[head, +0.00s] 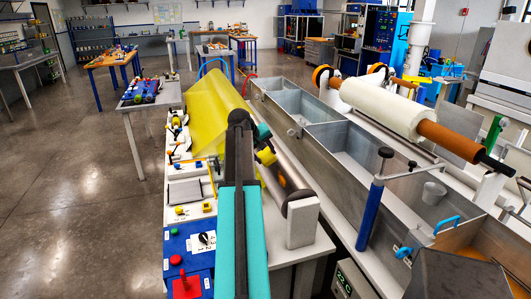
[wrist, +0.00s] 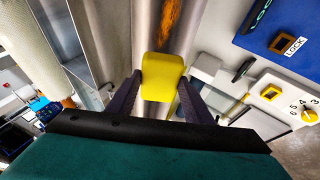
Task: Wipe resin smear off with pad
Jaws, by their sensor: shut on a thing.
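My gripper (wrist: 160,92) is shut on a yellow pad (wrist: 162,77), one dark finger on each side of it. The pad also shows in the head view (head: 266,156), beside the end of my arm. A grey metal roller (wrist: 147,30) runs behind the pad in the wrist view. An orange-brown resin smear (wrist: 170,22) lies along the roller, just beyond the pad's far edge. In the head view a bit of the smear (head: 283,182) shows past my arm. I cannot tell whether the pad touches the roller.
A blue panel marked LOCK (wrist: 285,30) and a dial (wrist: 308,114) lie right of the roller. Yellow sheet (head: 213,105) stretches behind my arm. A metal trough (head: 340,140) and a white roll (head: 385,108) are to the right. Open floor (head: 85,190) lies left.

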